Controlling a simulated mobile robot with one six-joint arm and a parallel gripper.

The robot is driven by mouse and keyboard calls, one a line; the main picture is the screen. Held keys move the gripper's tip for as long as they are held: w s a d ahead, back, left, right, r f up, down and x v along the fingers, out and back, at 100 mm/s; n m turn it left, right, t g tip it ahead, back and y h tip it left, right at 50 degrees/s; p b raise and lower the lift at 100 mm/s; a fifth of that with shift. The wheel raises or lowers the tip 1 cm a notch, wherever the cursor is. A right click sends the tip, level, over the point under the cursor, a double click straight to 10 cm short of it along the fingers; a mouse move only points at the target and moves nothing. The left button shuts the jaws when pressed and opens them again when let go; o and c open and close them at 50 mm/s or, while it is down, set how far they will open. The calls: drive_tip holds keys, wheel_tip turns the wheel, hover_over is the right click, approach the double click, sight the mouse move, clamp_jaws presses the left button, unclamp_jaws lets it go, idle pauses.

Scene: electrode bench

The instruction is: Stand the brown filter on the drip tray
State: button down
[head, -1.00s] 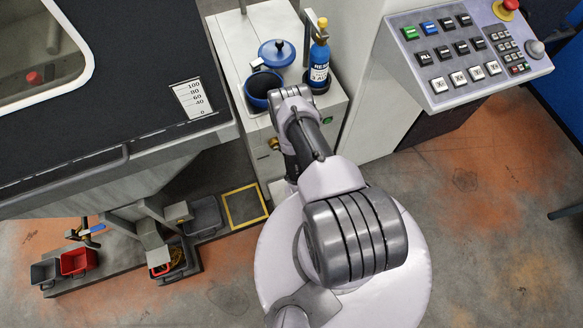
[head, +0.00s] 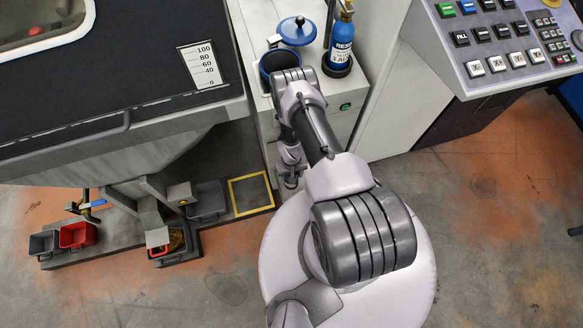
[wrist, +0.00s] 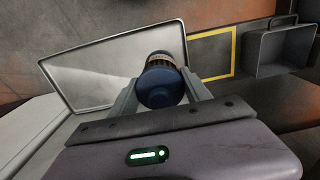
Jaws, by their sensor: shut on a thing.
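My gripper (wrist: 160,88) is shut on a short round thing, which I take to be the brown filter (wrist: 158,85). Its dark blue end cap faces the wrist camera, with a tan-brown ribbed band showing just beyond. The rest of its body and its lower end are hidden. A grey rectangular tray with a raised light rim, which looks like the drip tray (wrist: 95,65), lies beyond and left of the filter in the wrist view. I cannot tell whether the filter touches it. In the head view my arm covers most of this spot.
A yellow square outline (head: 251,194) and a grey bin (head: 206,200) lie beside the tray area. A white cabinet (head: 345,118) stands behind my arm, with a blue pot (head: 268,68), blue lid (head: 297,31) and blue bottle (head: 341,42) on top. Red bin (head: 77,235) is far left.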

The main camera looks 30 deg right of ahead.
drive_tip(key=shift+f, duration=0.2)
drive_tip(key=shift+c, duration=2.4)
unclamp_jaws()
drive_tip(key=shift+r, duration=0.1)
wheel_tip(320, 180, up, 12)
drive_tip(key=p, duration=0.5)
drive_tip(key=shift+r, duration=0.15)
